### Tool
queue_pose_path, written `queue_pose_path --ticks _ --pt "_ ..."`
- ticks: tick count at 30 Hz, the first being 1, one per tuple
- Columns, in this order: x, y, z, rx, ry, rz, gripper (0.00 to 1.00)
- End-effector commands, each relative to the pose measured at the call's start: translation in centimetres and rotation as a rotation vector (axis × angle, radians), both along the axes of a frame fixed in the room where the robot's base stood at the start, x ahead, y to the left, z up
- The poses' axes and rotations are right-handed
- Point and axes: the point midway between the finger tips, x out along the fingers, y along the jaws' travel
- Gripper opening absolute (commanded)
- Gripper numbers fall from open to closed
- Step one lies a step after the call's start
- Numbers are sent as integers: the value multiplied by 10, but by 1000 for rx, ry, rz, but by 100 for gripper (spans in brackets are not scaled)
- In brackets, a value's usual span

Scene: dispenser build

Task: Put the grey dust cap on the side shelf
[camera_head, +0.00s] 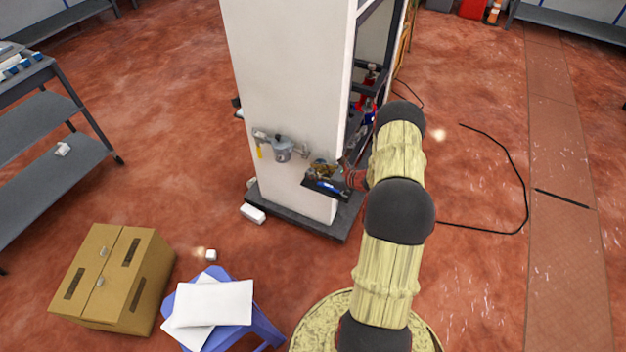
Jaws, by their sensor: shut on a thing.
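The side shelf (318,185) is a small dark ledge on the white pillar, low on its right side. A blue item and some small brownish pieces lie on or just above it. My gripper (342,169) is at the right end of this shelf, close above it. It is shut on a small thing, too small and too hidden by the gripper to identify. I cannot make out the grey dust cap for certain. A grey dispenser-like fitting (283,149) with a yellow tag is mounted on the pillar, left of the shelf.
The white pillar (290,75) stands on a dark base directly beside my gripper. A cardboard box (140,285) and a blue stool (262,325) with white sheets are at the lower left. A grey rack (50,165) stands at far left. A black cable (522,180) lies on the floor at right.

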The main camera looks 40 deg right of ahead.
Motion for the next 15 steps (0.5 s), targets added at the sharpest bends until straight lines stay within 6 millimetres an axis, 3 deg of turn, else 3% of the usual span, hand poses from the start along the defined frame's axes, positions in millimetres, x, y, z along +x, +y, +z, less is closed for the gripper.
queue_pose_path --ticks 10,15 --pt "8 1 -38 0 0 0 14" --pt "9 0 -39 -2 -2 0 14"
